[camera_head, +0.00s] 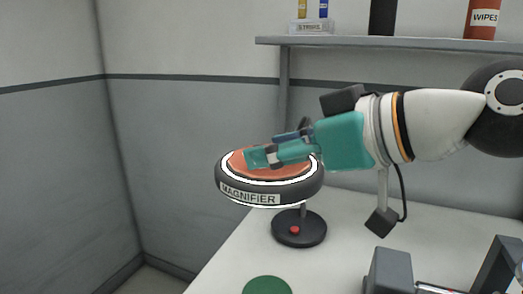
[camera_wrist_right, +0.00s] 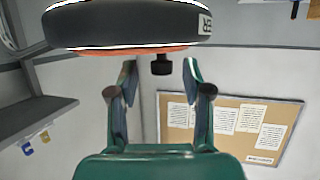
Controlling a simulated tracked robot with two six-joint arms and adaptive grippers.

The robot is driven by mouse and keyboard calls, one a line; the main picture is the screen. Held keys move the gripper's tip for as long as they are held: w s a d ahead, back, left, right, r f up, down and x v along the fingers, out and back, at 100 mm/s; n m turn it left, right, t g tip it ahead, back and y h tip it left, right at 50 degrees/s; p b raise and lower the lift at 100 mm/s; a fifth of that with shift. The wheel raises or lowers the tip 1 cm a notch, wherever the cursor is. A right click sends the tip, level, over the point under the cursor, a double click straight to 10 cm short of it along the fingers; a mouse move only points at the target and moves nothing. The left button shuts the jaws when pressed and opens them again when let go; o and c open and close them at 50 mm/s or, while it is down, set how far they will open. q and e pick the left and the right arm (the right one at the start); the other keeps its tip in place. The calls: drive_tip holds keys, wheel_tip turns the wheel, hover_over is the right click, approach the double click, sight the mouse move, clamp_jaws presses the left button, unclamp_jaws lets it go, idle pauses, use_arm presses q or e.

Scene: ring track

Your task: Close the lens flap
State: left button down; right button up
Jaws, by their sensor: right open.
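The magnifier (camera_head: 313,189) has a round black head with a white ring and stands on a dark round base (camera_head: 299,229). Its orange lens flap (camera_head: 238,165) lies flat or nearly flat over the lens, partly hidden by my right gripper (camera_head: 262,151). The wrist view is upside down; there the magnifier head (camera_wrist_right: 130,24) is at the top, with a thin orange strip of flap (camera_wrist_right: 125,50) along its edge. A small black knob (camera_wrist_right: 161,66) stands beyond the strip, between the open fingers of my right gripper (camera_wrist_right: 159,82) in the picture. Contact cannot be told. My left gripper is not in view.
A shelf (camera_head: 400,42) on the back wall holds a labelled box, a dark object and a red wipes container (camera_head: 484,18). Grey equipment (camera_head: 389,272) and a green disc (camera_head: 267,285) are on the white table (camera_head: 340,255). A cork board (camera_wrist_right: 240,115) hangs on a wall.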

drive_tip(key=v, duration=0.9)
drive_tip(key=shift+d, duration=0.15)
